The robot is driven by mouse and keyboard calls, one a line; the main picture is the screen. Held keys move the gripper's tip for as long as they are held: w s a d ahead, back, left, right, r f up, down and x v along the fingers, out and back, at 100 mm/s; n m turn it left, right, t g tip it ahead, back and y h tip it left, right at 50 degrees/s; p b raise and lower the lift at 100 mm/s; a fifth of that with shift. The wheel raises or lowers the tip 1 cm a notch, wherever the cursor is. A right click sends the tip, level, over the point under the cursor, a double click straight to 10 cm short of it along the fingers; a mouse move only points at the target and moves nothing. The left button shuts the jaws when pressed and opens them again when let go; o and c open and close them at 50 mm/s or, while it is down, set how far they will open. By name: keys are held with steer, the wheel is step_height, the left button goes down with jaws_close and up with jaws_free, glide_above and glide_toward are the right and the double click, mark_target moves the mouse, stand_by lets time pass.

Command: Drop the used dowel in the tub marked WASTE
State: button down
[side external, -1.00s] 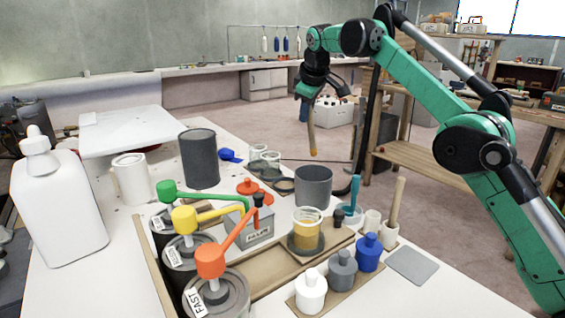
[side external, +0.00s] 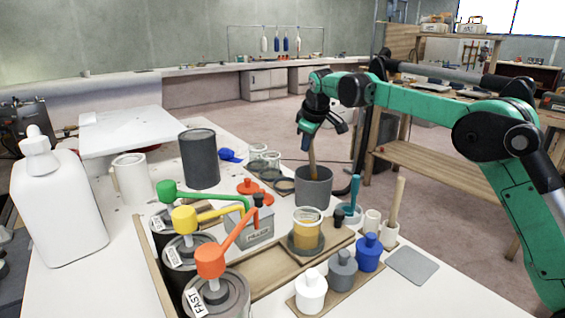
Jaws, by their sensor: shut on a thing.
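My gripper (side external: 309,131) is shut on the used dowel (side external: 312,156), a tan wooden stick pointing down. The dowel's lower end is hidden behind the near rim of an open dark grey tub (side external: 313,190), so it is over or inside the tub's mouth. I cannot tell how deep it reaches. No WASTE marking can be read on the side of this tub that faces the camera. A larger dark grey can (side external: 199,160) stands farther left on the table.
A cup of amber liquid (side external: 307,229) stands just in front of the grey tub. A teal-handled tool (side external: 354,192) and another upright wooden stick (side external: 396,207) are to the right. Pump cans with green, yellow and orange (side external: 211,260) levers crowd the left front.

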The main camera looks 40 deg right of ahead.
steer(key=shift+d+f, duration=0.15)
steer(key=shift+f, duration=0.1)
steer(key=c, duration=0.7)
jaws_free()
steer(key=shift+r, duration=0.1)
steer(key=v, duration=0.5)
steer(key=shift+s+r, duration=0.1)
steer(key=shift+r, duration=0.05)
